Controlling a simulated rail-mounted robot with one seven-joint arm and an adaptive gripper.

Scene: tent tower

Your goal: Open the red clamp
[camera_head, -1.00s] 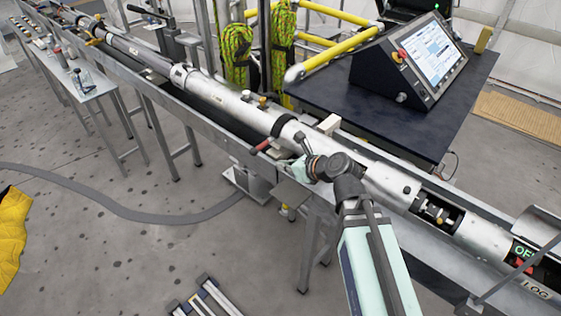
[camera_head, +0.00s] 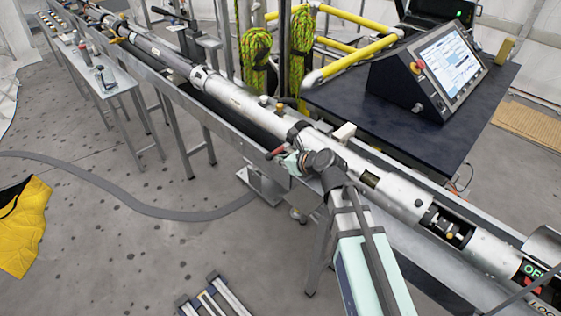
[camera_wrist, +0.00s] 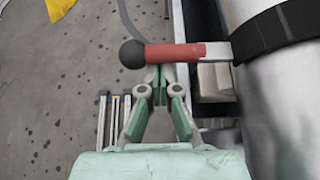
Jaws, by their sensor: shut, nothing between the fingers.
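The red clamp shows as a red handle (camera_head: 276,152) with a black knob, sticking out sideways from a black band (camera_head: 298,131) around the silver pipe. In the wrist view the red handle (camera_wrist: 178,52) lies across the top, its black knob at the left and a metal link joining it to the band. My gripper (camera_head: 289,160) is beside the pipe, close to the handle. In the wrist view my gripper (camera_wrist: 164,80) has its green fingers together and empty. The fingertips are just below the handle in the picture, partly hidden by it; I cannot tell whether they touch.
The long silver pipe (camera_head: 235,98) lies in a metal trough. A dark table (camera_head: 380,130) with a control console (camera_head: 432,70) stands behind it. A side table (camera_head: 112,88) with small items is at the left. Open floor (camera_head: 130,235) lies in front.

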